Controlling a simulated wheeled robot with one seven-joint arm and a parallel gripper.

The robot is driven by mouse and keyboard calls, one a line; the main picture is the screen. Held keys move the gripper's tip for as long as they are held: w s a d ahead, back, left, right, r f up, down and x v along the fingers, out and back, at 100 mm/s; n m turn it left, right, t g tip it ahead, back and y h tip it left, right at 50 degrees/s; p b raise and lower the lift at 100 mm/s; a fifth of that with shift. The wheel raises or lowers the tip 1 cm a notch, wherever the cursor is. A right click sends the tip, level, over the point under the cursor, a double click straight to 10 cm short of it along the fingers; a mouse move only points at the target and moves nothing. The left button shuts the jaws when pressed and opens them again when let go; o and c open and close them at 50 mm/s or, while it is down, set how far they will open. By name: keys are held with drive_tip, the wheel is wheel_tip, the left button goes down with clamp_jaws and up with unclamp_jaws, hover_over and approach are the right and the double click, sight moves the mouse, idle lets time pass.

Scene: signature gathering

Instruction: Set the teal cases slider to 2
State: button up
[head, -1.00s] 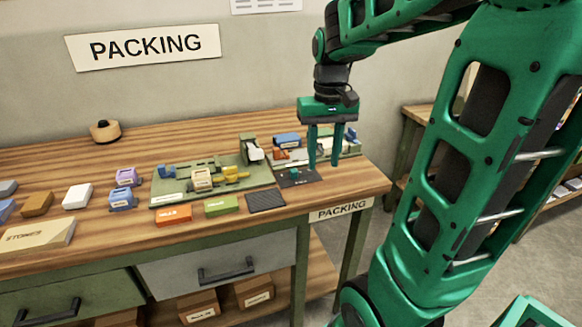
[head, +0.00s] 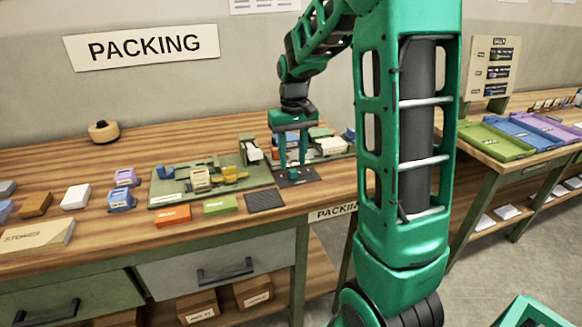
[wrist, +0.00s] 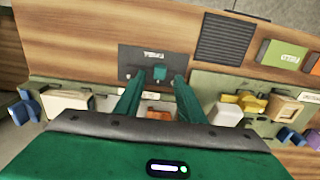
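The cases slider is a dark panel (head: 310,178) near the bench's front right edge, with a small teal knob (head: 293,173). In the wrist view the panel (wrist: 128,62) carries a pale label, and the teal knob (wrist: 159,72) stands near its middle, with small marks too blurred to read. My gripper (head: 292,165) points down over the panel with its fingers apart. In the wrist view my gripper (wrist: 159,78) has one fingertip on each side of the knob, with gaps between. I cannot tell how far the tips are above the panel.
A ribbed dark pad (head: 265,200) lies left of the panel. A green tray (head: 215,190) with blue and yellow parts is further left. Another tray of parts (head: 335,146) sits close behind my gripper. Orange (head: 173,214) and green (head: 220,205) blocks lie along the front.

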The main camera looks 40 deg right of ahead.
sight(293, 170)
drive_tip(key=shift+f, duration=1.6)
clamp_jaws()
